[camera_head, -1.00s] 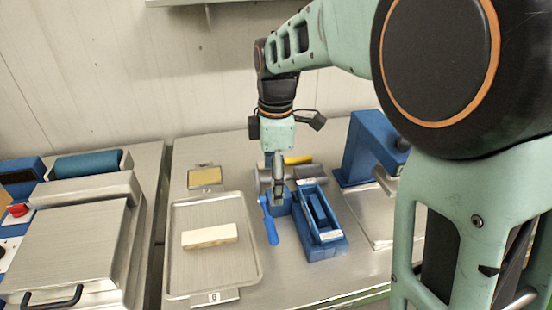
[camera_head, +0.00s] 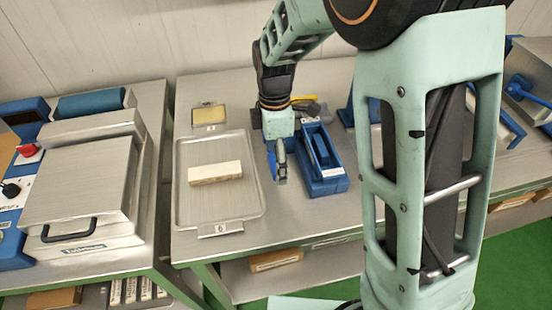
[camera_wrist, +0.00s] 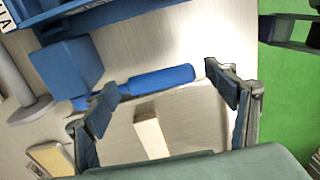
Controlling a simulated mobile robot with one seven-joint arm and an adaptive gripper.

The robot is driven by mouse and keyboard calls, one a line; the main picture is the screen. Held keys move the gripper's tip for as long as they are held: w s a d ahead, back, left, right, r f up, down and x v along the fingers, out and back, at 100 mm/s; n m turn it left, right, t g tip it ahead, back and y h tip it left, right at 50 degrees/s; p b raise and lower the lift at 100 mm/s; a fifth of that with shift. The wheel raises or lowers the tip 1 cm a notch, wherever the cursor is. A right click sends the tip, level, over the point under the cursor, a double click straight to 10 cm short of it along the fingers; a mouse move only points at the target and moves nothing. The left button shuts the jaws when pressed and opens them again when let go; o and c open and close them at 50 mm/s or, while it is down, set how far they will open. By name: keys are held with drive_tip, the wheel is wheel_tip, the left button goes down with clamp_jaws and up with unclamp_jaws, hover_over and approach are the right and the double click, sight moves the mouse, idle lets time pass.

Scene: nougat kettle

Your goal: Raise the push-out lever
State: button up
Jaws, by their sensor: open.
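The push-out lever is a blue bar with a rounded grip, lying low beside the blue press box (camera_head: 328,180). In the wrist view the lever (camera_wrist: 160,80) runs across the picture, just beyond my fingertips and roughly spanning the gap between them. In the head view the lever (camera_head: 272,165) shows only as a blue sliver, mostly hidden by my gripper (camera_head: 281,178). My gripper, also in the wrist view (camera_wrist: 165,97), is open, with nothing held. I cannot tell whether a finger touches the lever.
A metal tray (camera_head: 250,208) with a pale block (camera_head: 215,173) lies left of my gripper. A small tray with a yellowish slab (camera_head: 209,115) is behind it. A silver-lidded machine (camera_head: 80,185) stands on the left table. Bare tabletop (camera_head: 285,218) lies in front of my gripper.

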sight(274, 157)
drive_tip(key=shift+c, duration=0.6)
drive_tip(key=c, duration=1.6)
drive_tip(key=r+p, duration=0.1)
drive_tip(key=g+p, duration=0.1)
drive_tip(key=p, duration=0.1)
drive_tip(key=shift+w+r, duration=0.25)
drive_tip(key=shift+r, duration=0.15)
drive_tip(key=r+g+p, duration=0.1)
drive_tip(key=p, duration=0.1)
drive_tip(key=w+g+h+p, duration=0.1)
drive_tip(key=shift+a+r+p, duration=0.2)
drive_tip(key=shift+r+p, duration=0.15)
drive_tip(key=shift+p, duration=0.05)
drive_tip(key=shift+w+a+r+g+p, duration=0.15)
drive_tip(key=shift+w+r+g+p, duration=0.3)
drive_tip(key=shift+g+p, duration=0.45)
drive_tip(key=shift+w+a+r+g+h, duration=0.2)
drive_tip(key=shift+w+r+g+h, duration=0.35)
drive_tip(key=shift+g, duration=0.25)
drive_tip(key=shift+r, duration=0.1)
drive_tip(key=o, duration=1.7)
